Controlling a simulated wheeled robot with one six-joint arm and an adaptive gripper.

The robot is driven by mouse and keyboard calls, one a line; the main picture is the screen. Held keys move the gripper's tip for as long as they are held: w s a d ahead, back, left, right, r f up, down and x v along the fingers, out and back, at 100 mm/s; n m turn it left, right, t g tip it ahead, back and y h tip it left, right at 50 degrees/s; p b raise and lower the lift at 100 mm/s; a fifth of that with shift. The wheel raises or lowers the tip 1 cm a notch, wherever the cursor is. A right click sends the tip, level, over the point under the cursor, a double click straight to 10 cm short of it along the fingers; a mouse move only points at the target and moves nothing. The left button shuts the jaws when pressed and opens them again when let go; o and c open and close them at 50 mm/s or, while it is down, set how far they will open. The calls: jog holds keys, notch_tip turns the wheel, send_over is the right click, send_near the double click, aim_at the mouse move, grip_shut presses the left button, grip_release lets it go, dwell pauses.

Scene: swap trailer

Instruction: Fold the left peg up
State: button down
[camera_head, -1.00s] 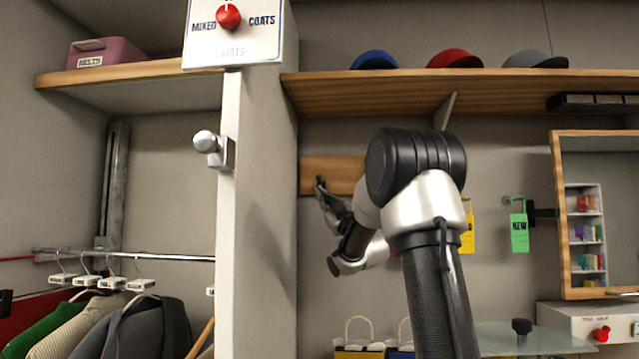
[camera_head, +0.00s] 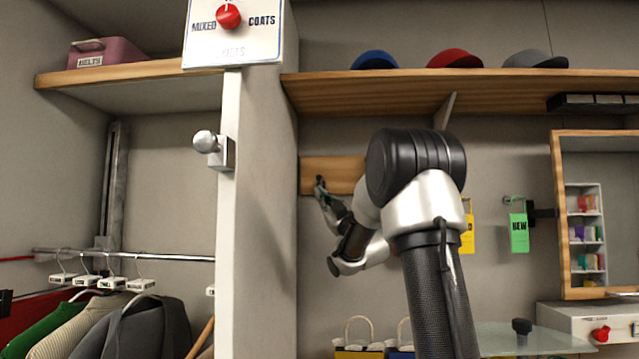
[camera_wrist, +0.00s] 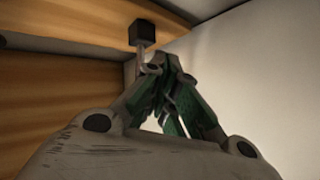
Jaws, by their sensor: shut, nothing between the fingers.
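A wooden board (camera_head: 312,172) is fixed to the wall under the long shelf, mostly behind my arm in the head view. In the wrist view, a peg (camera_wrist: 142,34) with a dark square end and a thin metal stem shows against the wood (camera_wrist: 60,78). My gripper (camera_head: 320,184) is at the board's left part in the head view. Its green-padded fingers (camera_wrist: 168,68) are shut and empty, with the tips right by the peg's stem; I cannot tell whether they touch. The peg's base is hidden behind the fingertips, and other pegs are hidden.
A white upright panel (camera_head: 262,220) stands close left of my gripper, with a metal knob (camera_head: 212,145) on its front edge. A wooden shelf (camera_head: 480,90) with caps runs above. Yellow (camera_head: 467,235) and green (camera_head: 519,232) tags hang to the right.

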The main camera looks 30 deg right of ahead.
jog(key=shift+r, duration=0.2)
jog(key=shift+r, duration=0.25)
